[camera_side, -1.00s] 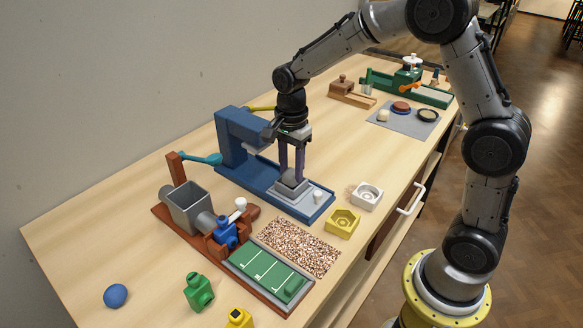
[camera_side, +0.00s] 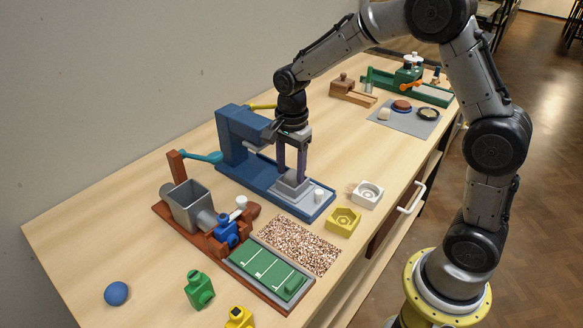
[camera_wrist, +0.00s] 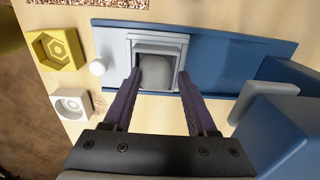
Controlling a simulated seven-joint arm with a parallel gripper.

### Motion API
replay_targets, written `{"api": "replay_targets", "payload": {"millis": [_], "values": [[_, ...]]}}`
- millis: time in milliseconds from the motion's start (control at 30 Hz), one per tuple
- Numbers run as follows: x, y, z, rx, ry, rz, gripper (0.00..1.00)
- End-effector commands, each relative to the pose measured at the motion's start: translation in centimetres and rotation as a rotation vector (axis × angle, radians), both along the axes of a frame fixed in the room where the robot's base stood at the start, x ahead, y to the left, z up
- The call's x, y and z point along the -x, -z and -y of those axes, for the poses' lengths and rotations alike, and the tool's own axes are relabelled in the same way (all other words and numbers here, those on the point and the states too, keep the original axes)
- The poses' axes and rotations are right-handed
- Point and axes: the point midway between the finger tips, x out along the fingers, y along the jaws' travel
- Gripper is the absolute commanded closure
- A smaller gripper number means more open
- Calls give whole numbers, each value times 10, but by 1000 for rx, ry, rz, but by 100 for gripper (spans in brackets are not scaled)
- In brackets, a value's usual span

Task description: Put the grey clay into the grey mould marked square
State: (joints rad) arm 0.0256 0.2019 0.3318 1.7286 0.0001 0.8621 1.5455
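The grey clay (camera_wrist: 156,74) lies inside the square opening of a light grey mould (camera_wrist: 157,39), which sits on the blue press bed (camera_wrist: 225,55). The mould's mark is not readable. My gripper (camera_wrist: 158,80) is open, its two dark purple fingers standing either side of the clay with small gaps. In the side view my gripper (camera_side: 292,177) points straight down with its fingertips at the mould; the clay is hard to make out there.
The blue press head (camera_side: 240,122) stands close left of my gripper. A white knob (camera_side: 318,195) is on the bed. A yellow mould (camera_side: 343,222) and a white mould (camera_side: 367,194) lie to the right. A brown extruder (camera_side: 188,207) stands at front left.

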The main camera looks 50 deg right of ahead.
Motion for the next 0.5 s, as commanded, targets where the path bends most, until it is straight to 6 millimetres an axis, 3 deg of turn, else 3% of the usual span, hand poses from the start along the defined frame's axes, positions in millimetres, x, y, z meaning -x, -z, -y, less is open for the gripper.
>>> {"api": "replay_targets", "payload": {"millis": [33,300,500], "values": [[8,11,0,-1,0,-34,29],[8,11,0,-1,0,-33,29],[7,-2,0,-1,0,-29,29]]}}
